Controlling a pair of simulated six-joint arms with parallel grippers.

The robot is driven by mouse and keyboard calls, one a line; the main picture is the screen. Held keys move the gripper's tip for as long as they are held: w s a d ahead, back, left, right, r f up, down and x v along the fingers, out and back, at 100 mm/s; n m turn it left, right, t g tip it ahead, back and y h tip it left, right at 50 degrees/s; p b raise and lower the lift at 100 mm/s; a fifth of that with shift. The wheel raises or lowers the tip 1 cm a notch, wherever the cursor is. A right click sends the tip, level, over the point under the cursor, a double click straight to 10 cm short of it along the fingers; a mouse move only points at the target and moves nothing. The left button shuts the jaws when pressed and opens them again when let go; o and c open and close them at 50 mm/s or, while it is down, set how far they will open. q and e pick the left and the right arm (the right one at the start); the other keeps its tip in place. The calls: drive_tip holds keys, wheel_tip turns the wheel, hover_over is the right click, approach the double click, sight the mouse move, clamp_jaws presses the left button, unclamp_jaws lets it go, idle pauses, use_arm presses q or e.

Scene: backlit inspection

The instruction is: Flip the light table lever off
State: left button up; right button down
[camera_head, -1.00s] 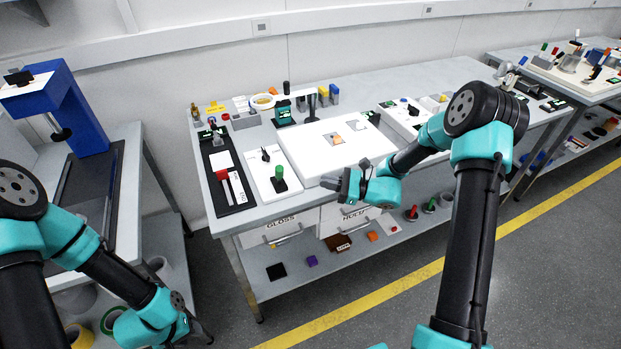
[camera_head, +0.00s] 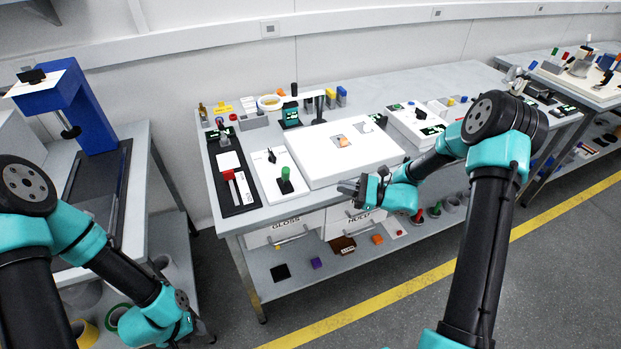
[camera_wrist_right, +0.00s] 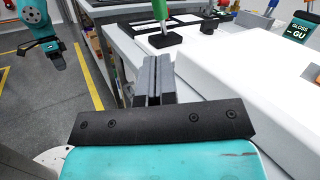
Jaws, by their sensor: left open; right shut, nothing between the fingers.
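The light table (camera_head: 318,166) is a bright white box on the bench with a small orange piece on top. To its left, a white plate (camera_head: 264,184) carries a lever with a green handle (camera_head: 286,175) on a black base; the handle stands up. The lever also shows beyond my fingers in the right wrist view (camera_wrist_right: 160,12). My right gripper (camera_head: 346,187) is shut and empty, at the light table's front edge, right of the green lever and apart from it. My left gripper (camera_head: 188,336) is open, low at the bottom left, away from the bench.
A black panel with a red-topped slider (camera_head: 228,175) lies left of the white plate. Drawers (camera_head: 285,231) and a lower shelf are below the bench front. A blue stand (camera_head: 88,112) is at left.

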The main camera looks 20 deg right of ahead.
sight(285, 176)
drive_tip(key=shift+a, duration=0.15)
drive_tip(key=x, duration=1.3)
drive_tip(key=shift+w+a+r, duration=0.1)
drive_tip(key=shift+w+a, duration=0.2)
